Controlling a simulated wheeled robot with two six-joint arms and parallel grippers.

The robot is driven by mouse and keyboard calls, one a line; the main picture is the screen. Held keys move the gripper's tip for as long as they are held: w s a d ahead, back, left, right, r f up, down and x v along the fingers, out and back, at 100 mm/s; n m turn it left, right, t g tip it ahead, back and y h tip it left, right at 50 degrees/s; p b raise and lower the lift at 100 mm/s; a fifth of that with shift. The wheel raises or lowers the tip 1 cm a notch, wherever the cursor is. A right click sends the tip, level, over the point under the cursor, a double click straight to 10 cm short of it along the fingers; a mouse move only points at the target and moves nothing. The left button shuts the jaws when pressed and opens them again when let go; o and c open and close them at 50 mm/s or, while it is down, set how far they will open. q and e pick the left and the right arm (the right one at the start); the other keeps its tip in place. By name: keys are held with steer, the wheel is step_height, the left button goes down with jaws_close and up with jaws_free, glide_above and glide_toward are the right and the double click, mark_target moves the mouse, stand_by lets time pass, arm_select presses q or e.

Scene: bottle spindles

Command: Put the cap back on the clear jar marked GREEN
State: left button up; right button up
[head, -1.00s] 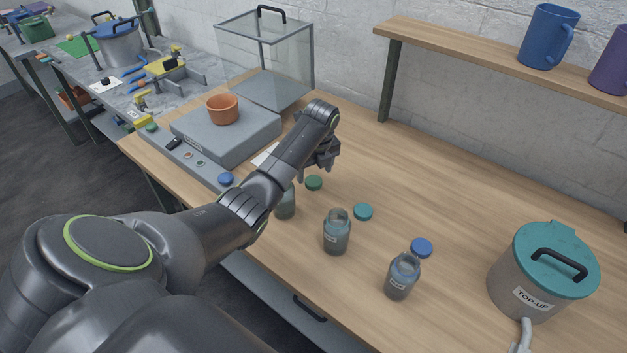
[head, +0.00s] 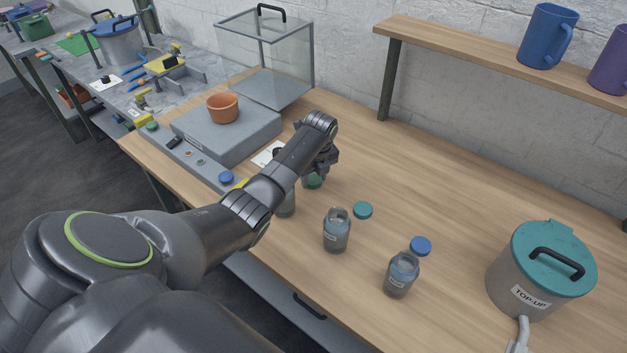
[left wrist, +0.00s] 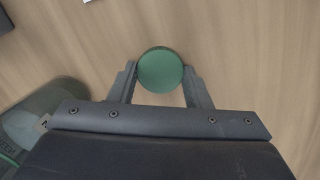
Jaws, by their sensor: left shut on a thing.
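My left gripper (head: 316,177) is low over the table and shut on a dark green cap (head: 313,183). In the left wrist view the green cap (left wrist: 160,70) sits between the two fingertips. A clear jar (head: 286,204) stands just in front of the gripper, partly hidden by my left arm. My right gripper is not in view.
Two open labelled jars (head: 337,232) (head: 402,275) stand to the right. A TOP-UP pot (head: 530,275) stands at right. A grey scale (head: 225,140) holds an orange pot (head: 222,108). The back right table is clear.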

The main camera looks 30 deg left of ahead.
mark_target(314, 180)
arm_select(q)
step_height(314, 180, up, 10)
steer(key=b, duration=0.1)
stand_by(0.5)
steer(key=shift+a, duration=0.1)
stand_by(0.3)
